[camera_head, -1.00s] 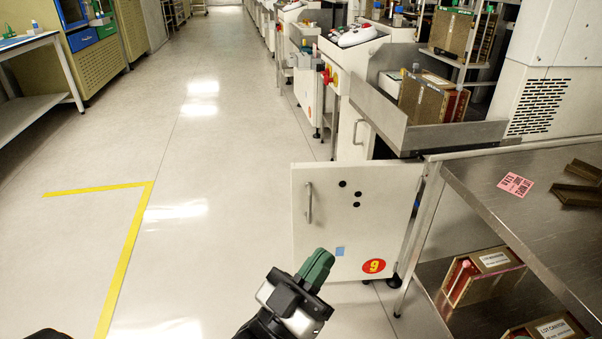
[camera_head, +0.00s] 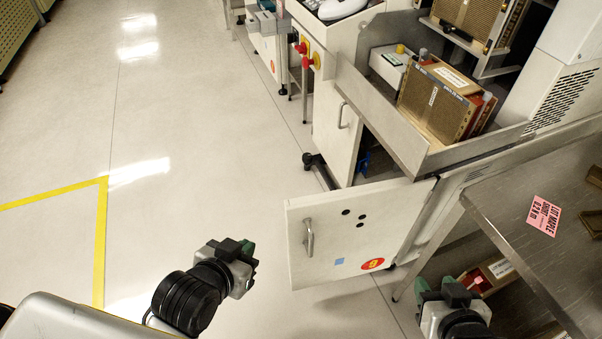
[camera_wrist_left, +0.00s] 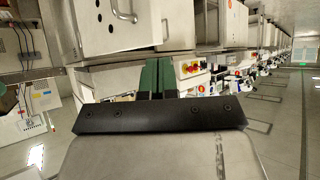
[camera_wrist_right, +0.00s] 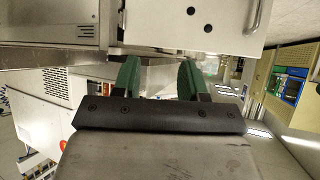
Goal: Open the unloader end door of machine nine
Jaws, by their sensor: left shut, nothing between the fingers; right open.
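The white unloader end door (camera_head: 335,235) with a red "9" sticker (camera_head: 373,264) stands swung out from its machine, low in front of me. Its bar handle (camera_head: 309,238) is on the left side; dark holes and a blue square show on its face. My left gripper (camera_head: 247,250) is shut and empty, to the left of the handle and apart from it. My right gripper (camera_head: 436,286) is open and empty, right of the door near the bench. The door and handle also show at the top of the left wrist view (camera_wrist_left: 90,25) and right wrist view (camera_wrist_right: 170,25).
A steel bench (camera_head: 500,215) with a pink label (camera_head: 544,216) stands close on the right, with boxes on its lower shelf. A metal tray (camera_head: 480,150) holding a brown magazine (camera_head: 437,100) sits above the door. Open floor (camera_head: 210,150) lies left.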

